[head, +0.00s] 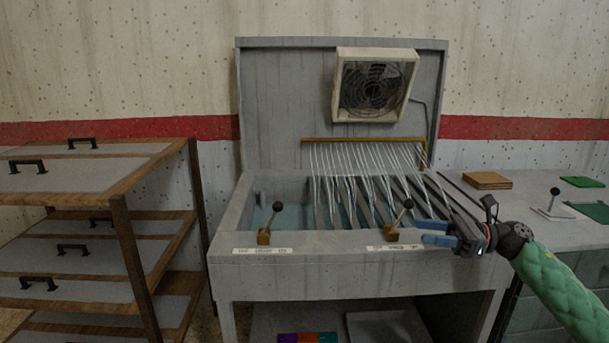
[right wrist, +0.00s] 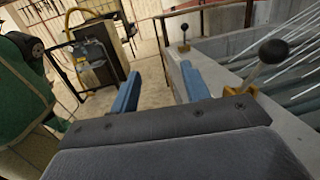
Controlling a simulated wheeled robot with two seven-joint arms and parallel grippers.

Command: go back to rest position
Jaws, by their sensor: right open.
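My right gripper (head: 436,232) is at the front right edge of the grey basin, just right of a lever with a black knob (head: 408,204) and brass base. Its two blue fingers are apart, with nothing between them. In the right wrist view the open fingers (right wrist: 157,88) show with floor beyond the gap. The lever (right wrist: 272,54) stands beside the right finger there; I cannot tell whether they touch. My left gripper does not show in the head view, and I cannot make it out with certainty in the right wrist view.
The grey basin (head: 340,241) holds bluish liquid and slanted rails under many pale strands. A second lever (head: 276,207) stands at its front left. A fan (head: 372,87) hangs on its back panel. A wooden rack (head: 122,225) stands left. The right counter (head: 515,207) carries small items.

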